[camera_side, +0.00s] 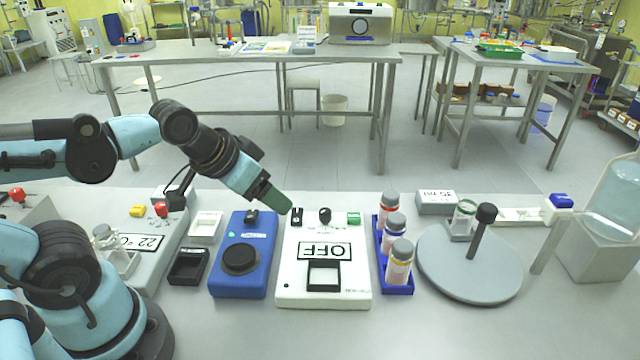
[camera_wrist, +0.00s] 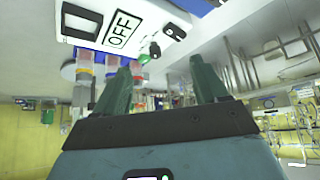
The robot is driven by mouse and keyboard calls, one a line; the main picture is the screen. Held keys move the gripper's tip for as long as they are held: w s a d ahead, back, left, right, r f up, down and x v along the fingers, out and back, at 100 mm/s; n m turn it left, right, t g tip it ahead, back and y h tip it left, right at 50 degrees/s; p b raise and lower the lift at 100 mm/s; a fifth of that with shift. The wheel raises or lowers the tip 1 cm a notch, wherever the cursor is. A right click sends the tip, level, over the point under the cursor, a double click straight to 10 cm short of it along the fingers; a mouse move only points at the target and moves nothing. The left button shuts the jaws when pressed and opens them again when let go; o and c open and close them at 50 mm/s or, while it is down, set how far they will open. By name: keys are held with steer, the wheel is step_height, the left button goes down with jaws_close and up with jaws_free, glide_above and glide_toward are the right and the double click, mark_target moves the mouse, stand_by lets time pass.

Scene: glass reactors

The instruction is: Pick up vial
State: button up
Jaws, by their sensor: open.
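My gripper (camera_side: 280,203) is open and empty, in the air above the back of the white OFF device. Its two green fingers (camera_wrist: 161,80) stand apart in the wrist view. Three vials with grey caps stand upright in a blue rack (camera_side: 409,289) to the right of the device: a red-banded vial (camera_side: 387,211), a blue-banded vial (camera_side: 394,235) and a yellow-banded vial (camera_side: 399,268). In the wrist view they are partly hidden behind the left finger. One clear vial (camera_side: 464,218) stands beside the grey round plate, another (camera_side: 106,243) at the left.
The white OFF device (camera_side: 297,290) has a square opening. A blue device with a black round top (camera_side: 240,284) is left of it. The grey round plate (camera_side: 490,280) carries a black-topped post (camera_side: 483,225). The bench front is clear.

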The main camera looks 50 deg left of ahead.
steer(key=w+d+r+n+g, duration=0.1)
steer(key=w+d+r+g, duration=0.1)
steer(key=w+r, duration=0.25)
steer(key=n+g, duration=0.3)
steer(key=g, duration=0.2)
glide_above(389, 210)
steer(key=a, duration=0.1)
steer(key=f, duration=0.2)
steer(key=shift+w+f, duration=0.2)
steer(key=shift+f, duration=0.15)
steer(key=shift+w+d+f, duration=0.25)
steer(key=shift+f, duration=0.25)
steer(key=shift+f+n, duration=0.25)
steer(key=shift+n, duration=0.05)
step_height(389, 210, down, 6)
steer(key=shift+f, duration=0.1)
steer(key=shift+w+a+f, duration=0.15)
steer(key=shift+w+f, duration=0.05)
steer(key=shift+f, duration=1.15)
steer(key=shift+w+a+f, duration=0.15)
steer(key=shift+f, duration=1.2)
